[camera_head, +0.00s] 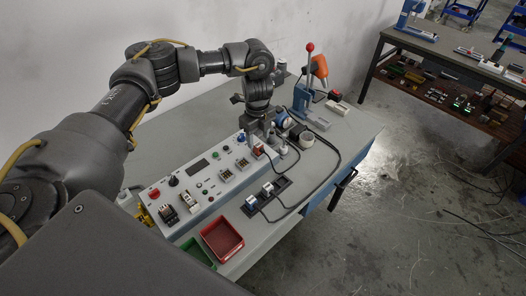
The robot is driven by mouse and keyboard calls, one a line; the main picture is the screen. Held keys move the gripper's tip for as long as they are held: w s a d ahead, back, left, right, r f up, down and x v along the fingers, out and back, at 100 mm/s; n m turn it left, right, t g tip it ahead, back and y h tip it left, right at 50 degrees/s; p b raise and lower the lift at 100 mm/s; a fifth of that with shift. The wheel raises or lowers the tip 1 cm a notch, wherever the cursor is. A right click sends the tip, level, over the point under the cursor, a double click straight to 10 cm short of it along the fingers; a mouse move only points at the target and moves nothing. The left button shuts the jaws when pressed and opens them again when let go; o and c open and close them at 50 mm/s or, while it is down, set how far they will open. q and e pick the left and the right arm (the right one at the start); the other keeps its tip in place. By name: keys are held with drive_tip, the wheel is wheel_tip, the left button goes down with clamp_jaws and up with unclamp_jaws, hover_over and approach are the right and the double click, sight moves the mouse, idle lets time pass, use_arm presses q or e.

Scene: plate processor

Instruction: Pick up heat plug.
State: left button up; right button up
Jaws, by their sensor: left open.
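My left gripper (262,144) points down at the back right end of the grey control panel box (190,222). It is open, and its fingertips are small and partly hidden among the parts there. A small red part (258,150) shows close beside the fingers. Two silver-and-blue plug-like parts, one nearer (251,202) and one farther (268,188), sit on a black strip in front of the box. Black cables run near them. I cannot tell which part is the heat plug. My right gripper is out of view.
A red tray (222,238) and a green tray (197,252) lie at the front of the workbench (352,128). A lever press (304,98) with a red knob and an orange tool (319,68) stand at the back. A black cable loops across the right side.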

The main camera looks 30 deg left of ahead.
sight(258, 145)
use_arm(q)
drive_tip(key=f, duration=0.3)
drive_tip(key=f+p, duration=0.1)
drive_tip(key=shift+a+f, duration=0.25)
drive_tip(key=shift+f, duration=0.3)
drive_tip(key=shift+d, duration=0.2)
drive_tip(key=c, duration=1.1)
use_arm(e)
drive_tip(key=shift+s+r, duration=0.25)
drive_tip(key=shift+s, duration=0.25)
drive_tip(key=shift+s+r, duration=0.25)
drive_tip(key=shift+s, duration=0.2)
